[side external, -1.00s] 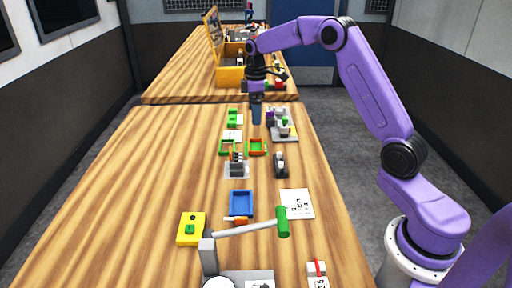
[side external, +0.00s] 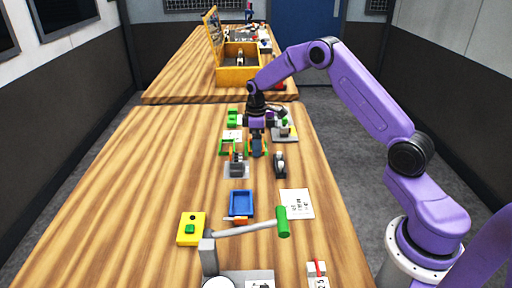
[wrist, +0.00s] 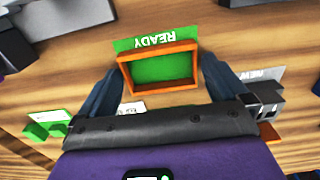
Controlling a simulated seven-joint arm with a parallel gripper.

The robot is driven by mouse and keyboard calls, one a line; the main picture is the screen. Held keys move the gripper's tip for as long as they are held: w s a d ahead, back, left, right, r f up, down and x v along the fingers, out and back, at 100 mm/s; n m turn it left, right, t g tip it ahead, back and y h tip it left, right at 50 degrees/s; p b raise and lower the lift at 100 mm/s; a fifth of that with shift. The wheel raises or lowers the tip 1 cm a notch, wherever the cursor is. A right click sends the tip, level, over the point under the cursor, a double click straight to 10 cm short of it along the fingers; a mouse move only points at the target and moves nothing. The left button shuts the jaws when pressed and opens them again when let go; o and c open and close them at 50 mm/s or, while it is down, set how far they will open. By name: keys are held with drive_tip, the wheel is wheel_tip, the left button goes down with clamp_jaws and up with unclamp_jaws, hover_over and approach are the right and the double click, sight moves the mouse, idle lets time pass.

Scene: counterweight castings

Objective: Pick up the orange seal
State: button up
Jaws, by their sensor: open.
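The orange seal appears to be the orange square frame (wrist: 124,77) around a green floor in the wrist view. It lies flat on the table beside a green strip marked READY (wrist: 155,42). My gripper (wrist: 165,82) is open, with one dark blue finger on each side of the frame and visible gaps between. In the side view my gripper (side external: 257,150) is low over the table and hides most of the frame.
A green-rimmed tray (side external: 222,149) stands just left of my gripper. A grey fixture (side external: 237,166) and a black device (side external: 280,163) stand nearer the camera. A grey plate with parts (side external: 287,134) is close on the right. A blue tray (side external: 241,204) is farther forward.

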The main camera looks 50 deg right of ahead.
drive_tip(key=c, duration=0.5)
drive_tip(key=shift+r, duration=0.1)
drive_tip(key=shift+r, duration=0.55)
drive_tip(key=s+a+r, duration=0.3)
drive_tip(key=s+r, duration=0.9)
drive_tip(key=s, duration=0.1)
drive_tip(key=w+a, duration=0.3)
drive_tip(key=w+a+f, duration=0.1)
drive_tip(key=w+a, duration=0.5)
drive_tip(key=shift+w+a+f, duration=0.25)
drive_tip(key=shift+a, duration=0.15)
